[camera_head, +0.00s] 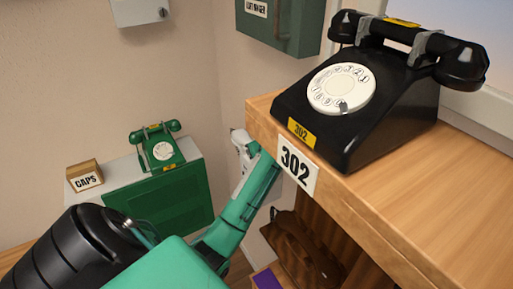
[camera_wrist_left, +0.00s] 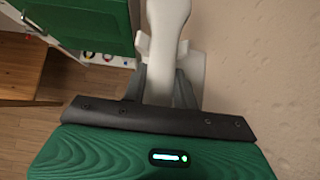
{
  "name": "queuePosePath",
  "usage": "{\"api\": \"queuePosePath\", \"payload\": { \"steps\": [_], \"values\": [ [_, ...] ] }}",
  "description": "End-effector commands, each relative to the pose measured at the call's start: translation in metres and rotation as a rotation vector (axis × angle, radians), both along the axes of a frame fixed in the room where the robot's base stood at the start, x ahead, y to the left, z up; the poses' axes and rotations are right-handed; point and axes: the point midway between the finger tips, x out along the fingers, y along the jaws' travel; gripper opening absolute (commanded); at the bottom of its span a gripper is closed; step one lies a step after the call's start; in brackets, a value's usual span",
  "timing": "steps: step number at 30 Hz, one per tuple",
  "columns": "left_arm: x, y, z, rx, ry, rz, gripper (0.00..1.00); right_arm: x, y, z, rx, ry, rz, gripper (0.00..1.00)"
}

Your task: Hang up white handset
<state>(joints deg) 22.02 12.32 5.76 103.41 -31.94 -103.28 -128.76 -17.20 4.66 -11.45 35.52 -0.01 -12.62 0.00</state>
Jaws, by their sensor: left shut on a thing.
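The white handset (camera_wrist_left: 168,25) stands out in front of my left gripper (camera_wrist_left: 162,88) in the left wrist view, with the grey fingers closed around its lower part. A second white part (camera_wrist_left: 192,68) lies right beside or behind it; I cannot tell whether it belongs to the handset or to a phone body. In the head view my teal left arm reaches up to the left side of the wooden counter, and a white-grey piece (camera_head: 241,160) shows at its end, partly hidden. No white phone cradle can be made out clearly. My right gripper is not in view.
A black dial phone (camera_head: 360,95) with its handset on sits on the wooden counter (camera_head: 440,190), beside the 302 label (camera_head: 298,167). A green phone (camera_head: 158,148) stands on a green-fronted cabinet (camera_head: 165,205), next to a CAPS block (camera_head: 85,178). The counter edge is close to my left arm.

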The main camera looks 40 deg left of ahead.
Motion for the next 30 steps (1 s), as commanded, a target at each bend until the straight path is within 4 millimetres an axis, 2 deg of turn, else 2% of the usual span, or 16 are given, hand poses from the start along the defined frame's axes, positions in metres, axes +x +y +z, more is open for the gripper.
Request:
{"api": "queuePosePath", "payload": {
  "steps": [11,12,15,25,30],
  "values": [
    [0.0,0.0,-0.004,0.0,0.001,-0.001,0.0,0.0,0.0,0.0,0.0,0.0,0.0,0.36],
    [0.0,0.0,-0.004,0.0,0.001,-0.001,0.37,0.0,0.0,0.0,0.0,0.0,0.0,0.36],
    [0.0,0.0,-0.004,0.0,0.0,0.0,0.54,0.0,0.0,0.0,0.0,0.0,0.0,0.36],
    [0.0,0.0,-0.002,-0.001,0.0,0.0,0.54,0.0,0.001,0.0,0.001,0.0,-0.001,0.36],
    [0.0,0.0,0.015,-0.001,-0.003,0.0,0.54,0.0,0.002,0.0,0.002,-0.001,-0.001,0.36]
  ]
}}
